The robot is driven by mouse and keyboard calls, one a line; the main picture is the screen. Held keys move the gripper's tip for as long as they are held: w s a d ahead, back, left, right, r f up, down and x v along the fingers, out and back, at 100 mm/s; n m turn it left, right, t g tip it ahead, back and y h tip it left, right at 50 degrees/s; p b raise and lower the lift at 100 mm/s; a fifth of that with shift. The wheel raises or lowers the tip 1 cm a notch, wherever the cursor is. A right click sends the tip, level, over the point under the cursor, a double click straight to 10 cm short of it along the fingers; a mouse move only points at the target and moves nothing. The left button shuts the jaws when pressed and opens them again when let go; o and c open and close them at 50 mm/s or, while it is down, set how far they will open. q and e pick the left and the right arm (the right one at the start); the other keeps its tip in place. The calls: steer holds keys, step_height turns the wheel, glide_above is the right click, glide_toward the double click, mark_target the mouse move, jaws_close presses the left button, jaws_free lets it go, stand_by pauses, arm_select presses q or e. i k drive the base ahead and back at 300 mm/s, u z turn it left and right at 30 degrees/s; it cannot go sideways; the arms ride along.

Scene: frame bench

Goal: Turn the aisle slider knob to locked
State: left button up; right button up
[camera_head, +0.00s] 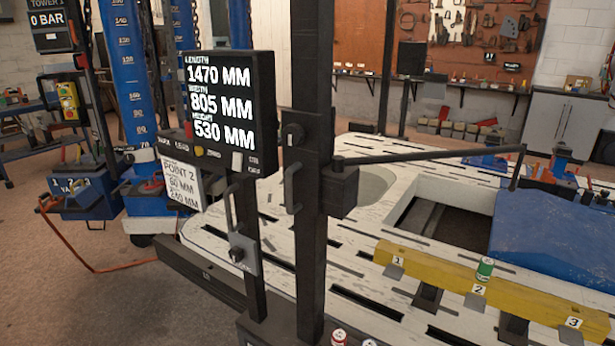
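Two dark knobs show on the measuring frame. One round knob (293,134) sits on the carriage block of the tall dark upright, above a bar handle (292,188). The other knob (237,254) sits on a grey plate low on the shorter post at left, below a second bar handle (231,208). I cannot tell which one is the aisle slider knob. The markings by the knobs are too small to read, so I cannot tell whether either is locked. Neither of my grippers is in view.
A display (219,100) reads 1470, 805 and 530 mm. A dark arm (430,156) reaches right over the white slotted bench (370,245). A yellow beam (430,268) and a green can (485,268) are at right. The floor at lower left (90,310) is mostly clear.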

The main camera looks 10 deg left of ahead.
mark_target(293, 135)
steer(key=u, duration=0.5)
steer(key=k, duration=0.6)
steer(key=u, duration=1.1)
steer(key=i, duration=1.25)
steer(key=z, duration=0.7)
